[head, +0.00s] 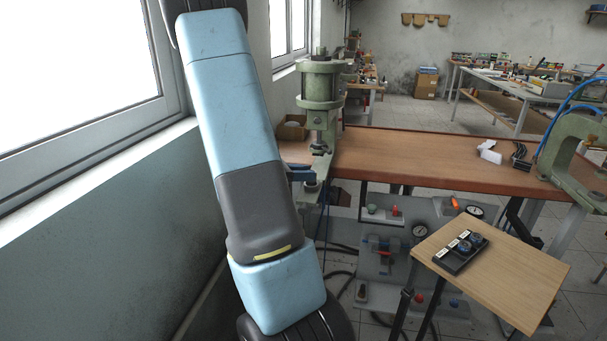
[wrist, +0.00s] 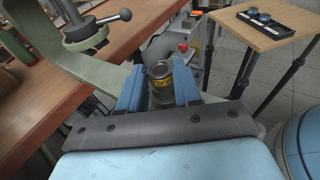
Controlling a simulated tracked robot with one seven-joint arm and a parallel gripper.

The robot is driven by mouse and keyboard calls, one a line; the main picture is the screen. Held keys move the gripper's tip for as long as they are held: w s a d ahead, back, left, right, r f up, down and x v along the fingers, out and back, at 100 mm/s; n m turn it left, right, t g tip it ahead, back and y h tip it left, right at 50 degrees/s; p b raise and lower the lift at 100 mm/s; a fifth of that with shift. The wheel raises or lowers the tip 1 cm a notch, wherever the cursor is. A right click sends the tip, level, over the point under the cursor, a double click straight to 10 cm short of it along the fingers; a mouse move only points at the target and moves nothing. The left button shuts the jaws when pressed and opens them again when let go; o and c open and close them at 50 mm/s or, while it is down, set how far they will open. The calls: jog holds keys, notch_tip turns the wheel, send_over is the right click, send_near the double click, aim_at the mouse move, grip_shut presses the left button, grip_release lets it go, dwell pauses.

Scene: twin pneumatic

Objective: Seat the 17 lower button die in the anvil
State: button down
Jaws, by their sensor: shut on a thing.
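My gripper (wrist: 160,88) is shut on a small dark cylindrical die (wrist: 160,72) with a yellow marking, held upright between its two blue fingers in the wrist view. The number on the die is too small to read. In the head view my gripper (head: 302,173) is partly hidden behind my arm, beside the left green press (head: 319,84). That press's green frame (wrist: 62,60) and its upper ram (wrist: 86,33) show at upper left in the wrist view. I cannot make out the anvil seat clearly, or whether the die touches it.
A black tray (head: 461,251) with several die pockets lies on a small wooden stand (head: 510,275) at right. A second green press (head: 570,150) stands at the right of the wooden bench (head: 430,160). A white object (head: 489,152) lies on the bench. A window wall closes the left side.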

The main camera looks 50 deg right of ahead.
jog(key=shift+f, duration=1.2)
jog(key=c, duration=0.7)
grip_release()
jog(key=shift+a, duration=0.1)
jog(key=v, duration=1.2)
jog(key=shift+f, duration=0.15)
